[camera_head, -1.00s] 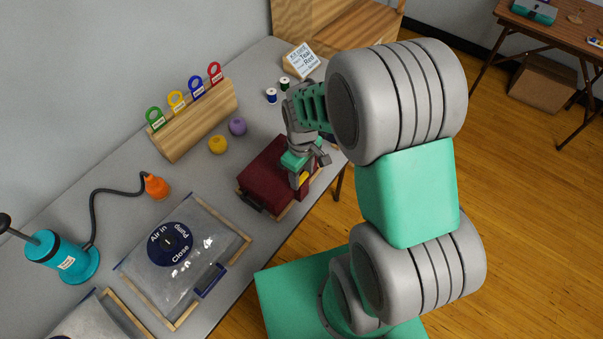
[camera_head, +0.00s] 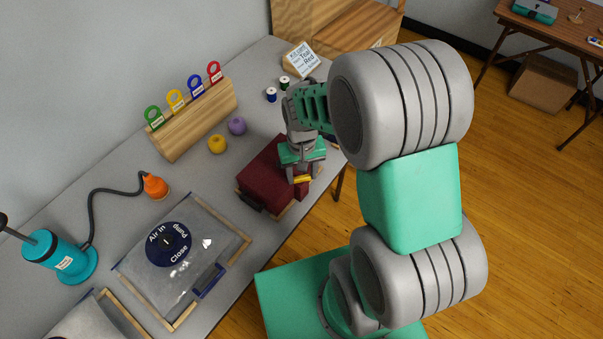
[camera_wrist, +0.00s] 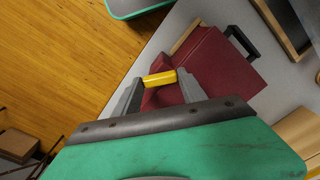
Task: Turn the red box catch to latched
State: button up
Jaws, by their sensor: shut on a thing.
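The red box (camera_head: 267,172) lies on the grey table near its front edge, with a dark handle on its left side. In the wrist view the red box (camera_wrist: 212,72) shows with the dark handle (camera_wrist: 243,42) at its upper right. The yellow catch (camera_wrist: 160,79) lies between the two fingertips of my gripper (camera_wrist: 158,82), which is shut on it. In the head view my gripper (camera_head: 302,174) is over the box's right front side, with the yellow catch (camera_head: 302,179) at its tips. The catch's latch marks are hidden.
A wooden rack (camera_head: 195,120) holds several coloured tags. Yellow (camera_head: 217,144) and purple (camera_head: 237,126) yarn balls and thread spools stand behind the box. A framed clear bag (camera_head: 190,262) and a teal pump (camera_head: 66,258) are at left. A sign (camera_head: 301,59) stands at the back.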

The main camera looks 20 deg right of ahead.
aim_at(302, 177)
jog(key=m, duration=0.5)
jog(key=shift+m, duration=0.3)
jog(key=shift+m+b, duration=0.35)
jog(key=shift+m, duration=1.95)
jog(key=o, duration=1.4)
notch_tip(302, 177, up, 8)
jog(key=shift+f+b, duration=0.1)
jog(key=shift+b, duration=0.3)
